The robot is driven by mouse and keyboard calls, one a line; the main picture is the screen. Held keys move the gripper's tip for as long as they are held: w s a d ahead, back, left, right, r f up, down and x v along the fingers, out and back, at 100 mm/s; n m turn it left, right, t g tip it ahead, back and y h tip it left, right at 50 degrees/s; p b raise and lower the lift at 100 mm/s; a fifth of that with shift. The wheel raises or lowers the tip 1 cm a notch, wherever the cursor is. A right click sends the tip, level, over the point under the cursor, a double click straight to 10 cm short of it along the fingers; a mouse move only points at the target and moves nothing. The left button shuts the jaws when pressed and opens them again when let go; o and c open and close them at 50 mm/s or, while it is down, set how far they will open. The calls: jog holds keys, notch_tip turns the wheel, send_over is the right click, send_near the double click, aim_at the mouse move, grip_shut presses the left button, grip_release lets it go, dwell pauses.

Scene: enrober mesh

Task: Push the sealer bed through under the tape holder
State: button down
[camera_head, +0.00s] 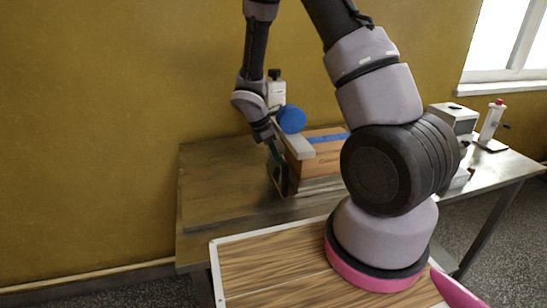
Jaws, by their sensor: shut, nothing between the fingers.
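The sealer bed (312,186) is a low metallic slide on the table, with a brown carton (313,164) on it. A strip of blue tape (328,138) lies along the carton's top. The tape holder (276,93) has a pale upright with a black knob and carries a blue tape roll (291,119). A grey bar (293,141) slopes down beside the roll at the carton's left end. My gripper (276,156) is shut and empty, pointing down at the left end of the bed and carton. Whether it touches the bed cannot be told. My arm hides the carton's right end.
The metal table (215,190) is bare to the left of the bed. A grey box-shaped device (453,117) and a white stand with a red top (493,120) are at the right. The wall is close behind the table.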

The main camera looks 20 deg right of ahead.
jog(key=shift+d, duration=0.2)
jog(key=a, duration=0.4)
jog(key=shift+w+a+r, duration=0.1)
jog(key=shift+a+r, duration=0.3)
notch_tip(320, 180, up, 17)
jog(key=s+m+y, duration=0.2)
jog(key=s+m, duration=0.1)
jog(key=m, duration=0.2)
jog(key=s+d+r+m+t+y, duration=0.2)
jog(key=s+r+m+t, duration=0.1)
jog(key=s+r+m, duration=0.5)
jog(key=s+d+r+m+t+y, duration=0.1)
jog(key=s+r+m+t, duration=0.3)
jog(key=s+r+m, duration=0.4)
notch_tip(320, 180, up, 3)
jog(key=shift+s+d+r+m+y, duration=0.2)
jog(key=shift+s+d+m+y, duration=0.2)
jog(key=shift+m+y, duration=0.3)
